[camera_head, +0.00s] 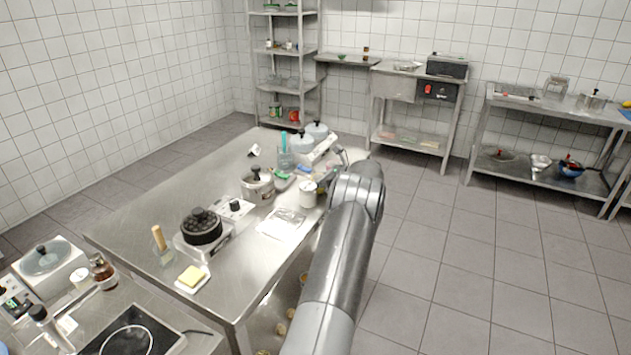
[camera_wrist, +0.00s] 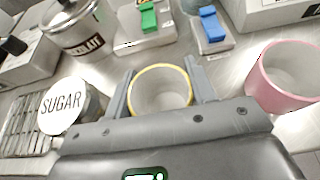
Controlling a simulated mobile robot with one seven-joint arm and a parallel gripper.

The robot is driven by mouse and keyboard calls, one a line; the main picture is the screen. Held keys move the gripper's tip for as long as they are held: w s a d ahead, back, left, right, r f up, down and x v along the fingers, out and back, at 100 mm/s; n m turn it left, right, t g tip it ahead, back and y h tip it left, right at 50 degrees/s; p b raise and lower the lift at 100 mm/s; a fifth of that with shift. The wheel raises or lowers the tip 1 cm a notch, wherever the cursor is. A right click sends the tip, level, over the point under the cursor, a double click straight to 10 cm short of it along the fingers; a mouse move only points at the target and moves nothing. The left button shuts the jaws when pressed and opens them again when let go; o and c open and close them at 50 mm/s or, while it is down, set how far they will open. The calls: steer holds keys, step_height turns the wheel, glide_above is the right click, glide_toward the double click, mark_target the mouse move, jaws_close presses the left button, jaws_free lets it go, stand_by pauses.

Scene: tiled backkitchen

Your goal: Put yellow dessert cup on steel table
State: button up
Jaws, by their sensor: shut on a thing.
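The yellow dessert cup (camera_wrist: 163,72) shows in the wrist view as a round cup with a yellow rim and a pale inside. My gripper (camera_wrist: 160,82) is shut on it, one finger on each side. Whether the cup touches the surface below is not clear. In the head view my arm reaches to the far right edge of the steel table (camera_head: 140,205), and the cup cannot be made out there. The table top also shows around the cup in the wrist view.
In the wrist view a pink cup (camera_wrist: 259,88) stands close at the right and a sugar jar (camera_wrist: 62,106) at the left. The table's left part is clear in the head view.

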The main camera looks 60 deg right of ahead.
steer(key=shift+f, duration=0.15)
steer(key=o, duration=1)
steer(key=v, duration=1.2)
steer(key=shift+r, duration=0.2)
